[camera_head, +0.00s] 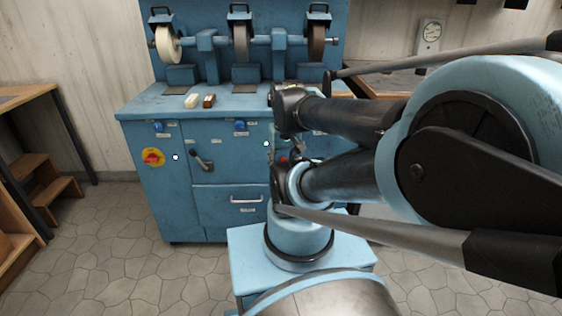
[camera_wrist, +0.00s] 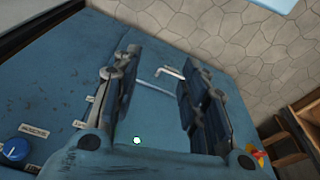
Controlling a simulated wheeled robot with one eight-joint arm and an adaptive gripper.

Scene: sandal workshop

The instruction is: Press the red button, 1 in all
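A red button (camera_head: 152,157) sits on a round yellow plate at the left of the blue cabinet's front in the head view. In the wrist view, part of a yellow and red fitting (camera_wrist: 258,156) shows at the lower right, beside the right finger and partly hidden by it. My gripper (camera_wrist: 160,90) is open and empty, its two dark fingers apart in front of the blue panel.
The blue cabinet (camera_head: 222,204) carries grinding wheels (camera_head: 240,43), a black lever (camera_head: 203,161), a drawer handle (camera_head: 246,199) and blue knobs (camera_head: 240,126). Two small blocks (camera_head: 200,101) lie on top. A wooden table (camera_head: 25,93) and steps (camera_head: 47,177) stand left. Stone floor is clear before the cabinet's left side.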

